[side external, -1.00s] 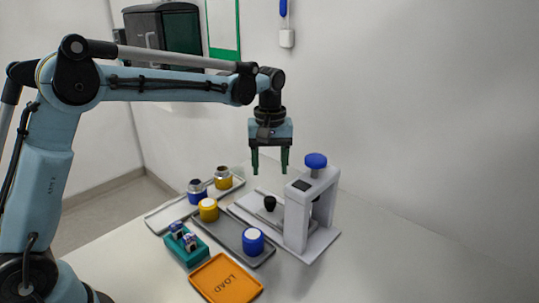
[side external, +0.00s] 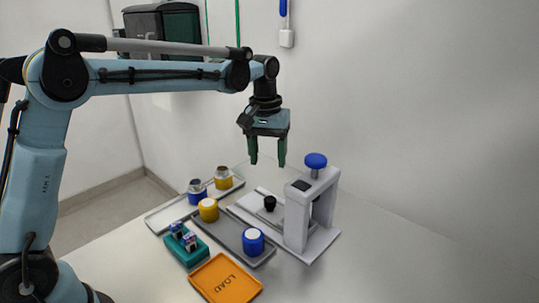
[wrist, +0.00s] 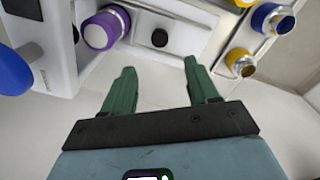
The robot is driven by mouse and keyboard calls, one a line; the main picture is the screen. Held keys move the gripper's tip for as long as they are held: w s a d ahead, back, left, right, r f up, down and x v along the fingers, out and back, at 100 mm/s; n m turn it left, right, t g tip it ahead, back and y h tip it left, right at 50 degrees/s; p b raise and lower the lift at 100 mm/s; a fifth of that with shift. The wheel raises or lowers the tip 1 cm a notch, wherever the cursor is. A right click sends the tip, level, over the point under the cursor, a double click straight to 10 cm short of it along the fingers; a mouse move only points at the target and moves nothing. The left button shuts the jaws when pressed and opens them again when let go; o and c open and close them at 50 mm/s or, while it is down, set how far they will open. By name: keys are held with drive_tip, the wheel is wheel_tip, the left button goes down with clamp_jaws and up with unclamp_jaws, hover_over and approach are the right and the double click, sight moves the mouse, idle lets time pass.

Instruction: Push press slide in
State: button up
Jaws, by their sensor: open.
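The press (side external: 297,215) is a white frame with a blue round knob (side external: 316,160) on top. Its pale slide (side external: 245,207) runs out to the left and carries a black knob (side external: 269,203). In the wrist view the black knob (wrist: 160,38) stands on the slide, beside a purple cylinder with a pale end (wrist: 105,30) near the press frame. The press post hides that cylinder in the side view. My gripper (side external: 267,162) is open and empty, high above the slide and left of the press top. Its green fingers also show in the wrist view (wrist: 160,70), apart from the slide.
A grey tray (side external: 230,235) holds a yellow and a blue capped cylinder. A pale tray (side external: 165,213) behind holds blue and yellow metal-topped containers. A teal block (side external: 187,252) with small parts and an orange LOAD tray (side external: 225,280) lie in front. The right table is clear.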

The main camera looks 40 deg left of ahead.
sight(270, 199)
drive_tip(key=f, duration=1.2)
drive_tip(key=shift+w+d, duration=0.1)
drive_tip(key=shift+d, duration=0.1)
clamp_jaws()
